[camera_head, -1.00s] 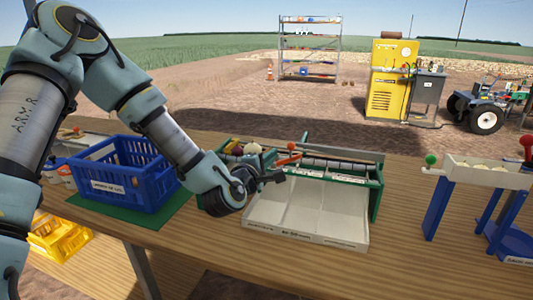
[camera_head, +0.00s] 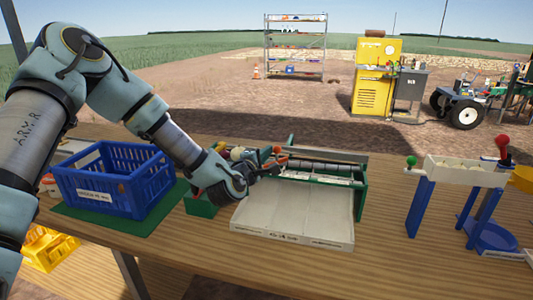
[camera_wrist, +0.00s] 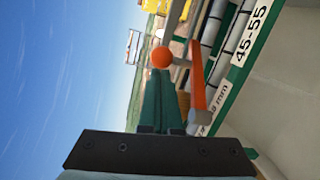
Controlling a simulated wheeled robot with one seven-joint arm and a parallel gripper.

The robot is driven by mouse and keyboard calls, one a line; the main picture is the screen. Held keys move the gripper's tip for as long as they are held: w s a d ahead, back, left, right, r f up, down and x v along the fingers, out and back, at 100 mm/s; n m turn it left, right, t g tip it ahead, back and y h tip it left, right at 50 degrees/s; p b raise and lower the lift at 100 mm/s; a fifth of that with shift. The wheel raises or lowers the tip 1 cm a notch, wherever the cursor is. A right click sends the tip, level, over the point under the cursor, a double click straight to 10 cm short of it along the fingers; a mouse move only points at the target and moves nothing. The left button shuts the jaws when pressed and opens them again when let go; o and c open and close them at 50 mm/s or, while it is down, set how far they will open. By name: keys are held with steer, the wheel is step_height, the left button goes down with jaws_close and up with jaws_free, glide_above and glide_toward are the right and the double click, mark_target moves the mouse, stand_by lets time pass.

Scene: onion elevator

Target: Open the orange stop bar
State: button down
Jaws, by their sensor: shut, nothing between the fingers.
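The orange stop bar (camera_wrist: 197,80) shows in the wrist view as a narrow orange piece beside the metal rollers. An orange ball (camera_wrist: 160,57) sits to its left, just past my fingertips. In the head view the orange ball (camera_head: 277,150) is at the left end of the green-sided roller unit. My gripper (camera_wrist: 160,75) is shut and empty, with its dark green fingers close together. In the head view my gripper (camera_head: 277,166) is right by the ball, partly covering the bar. I cannot tell whether the fingers touch the ball or bar.
A white sloped tray (camera_head: 293,210) lies in front of the rollers. A blue crate (camera_head: 115,185) stands at left on a green mat. A white trough on blue legs (camera_head: 460,172), with a green ball, stands at right. Bare wooden table lies between.

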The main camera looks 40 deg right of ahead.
steer(key=shift+s+m+g+h+b, duration=0.2)
steer(key=shift+m+g+h+b, duration=0.2)
steer(key=shift+m+g+b, duration=0.55)
steer(key=shift+s+f+m+g+h+b, duration=0.15)
steer(key=shift+m+g+b, duration=0.4)
steer(key=shift+g, duration=0.6)
steer(key=shift+s+r+m+g+h+b, duration=0.1)
steer(key=shift+s+m+g+h+b, duration=0.1)
steer(key=shift+m+g, duration=0.7)
steer(key=shift+s+a+b, duration=0.15)
steer(key=shift+s+b, duration=0.3)
steer(key=shift+s, duration=0.35)
steer(key=shift+s+a, duration=0.1)
steer(key=shift+s, duration=0.05)
steer(key=shift+a, duration=0.1)
